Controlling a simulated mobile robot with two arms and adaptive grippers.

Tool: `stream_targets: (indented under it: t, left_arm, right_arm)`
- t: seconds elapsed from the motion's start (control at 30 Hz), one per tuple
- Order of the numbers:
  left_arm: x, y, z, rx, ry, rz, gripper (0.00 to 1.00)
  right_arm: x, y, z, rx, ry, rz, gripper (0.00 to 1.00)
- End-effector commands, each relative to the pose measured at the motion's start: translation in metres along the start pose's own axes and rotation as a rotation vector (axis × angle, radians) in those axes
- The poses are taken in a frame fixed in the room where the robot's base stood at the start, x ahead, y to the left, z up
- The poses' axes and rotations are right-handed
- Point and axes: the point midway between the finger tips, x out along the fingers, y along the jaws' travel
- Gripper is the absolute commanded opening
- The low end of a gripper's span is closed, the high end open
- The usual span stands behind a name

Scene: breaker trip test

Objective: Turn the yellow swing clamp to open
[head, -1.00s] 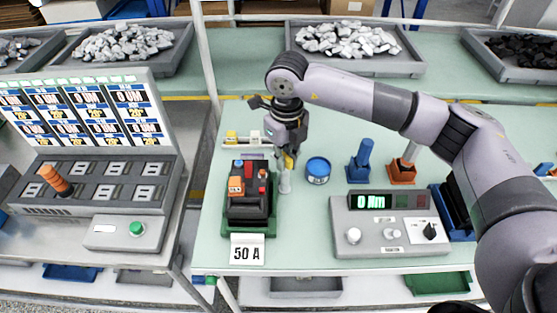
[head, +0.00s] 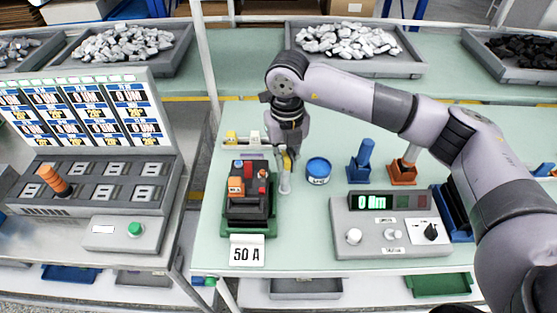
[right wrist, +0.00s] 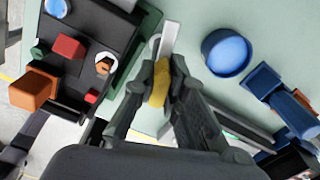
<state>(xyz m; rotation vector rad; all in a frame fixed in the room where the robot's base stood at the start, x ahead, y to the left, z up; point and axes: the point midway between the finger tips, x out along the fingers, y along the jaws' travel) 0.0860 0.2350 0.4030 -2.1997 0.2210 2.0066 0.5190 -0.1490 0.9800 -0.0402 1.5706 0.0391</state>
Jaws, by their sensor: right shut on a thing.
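The yellow swing clamp (head: 287,162) stands at the right side of the black breaker fixture, beside a light grey post (head: 285,184). My right gripper (head: 287,152) reaches down from above and is shut on the clamp. In the right wrist view the clamp (right wrist: 160,84) sits between the two fingertips (right wrist: 162,72), with a pale grey bar beyond it. The black fixture (head: 249,205) on its green base holds an orange block (head: 236,186) and red and blue parts. The clamp's lower part is partly hidden by the fingers. My left gripper is not in view.
A blue round tin (head: 318,170) stands just right of the gripper. Blue and orange holders (head: 402,170) and a grey meter box (head: 390,228) stand further right. A "50 A" card (head: 247,250) is in front of the fixture. A tester panel (head: 90,185) stands on the left bench.

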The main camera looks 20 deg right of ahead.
Motion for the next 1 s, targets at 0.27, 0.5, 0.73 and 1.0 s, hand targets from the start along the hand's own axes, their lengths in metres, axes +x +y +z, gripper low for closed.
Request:
stream_targets:
  t: [0.27,0.5,0.73,1.0]
  left_arm:
    - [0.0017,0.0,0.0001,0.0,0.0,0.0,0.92]
    - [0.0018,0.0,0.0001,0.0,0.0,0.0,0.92]
    - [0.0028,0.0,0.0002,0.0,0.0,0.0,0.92]
    - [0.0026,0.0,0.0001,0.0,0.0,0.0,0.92]
  right_arm:
    - [0.0002,-0.0002,0.0004,0.102,-0.001,0.0,0.0]
    - [-0.0006,-0.0003,0.0006,0.174,-0.002,0.0,0.0]
    - [-0.0002,-0.0002,0.0006,0.243,-0.002,0.001,0.0]
    - [-0.0004,-0.0003,0.0004,0.276,-0.001,0.0,0.27]
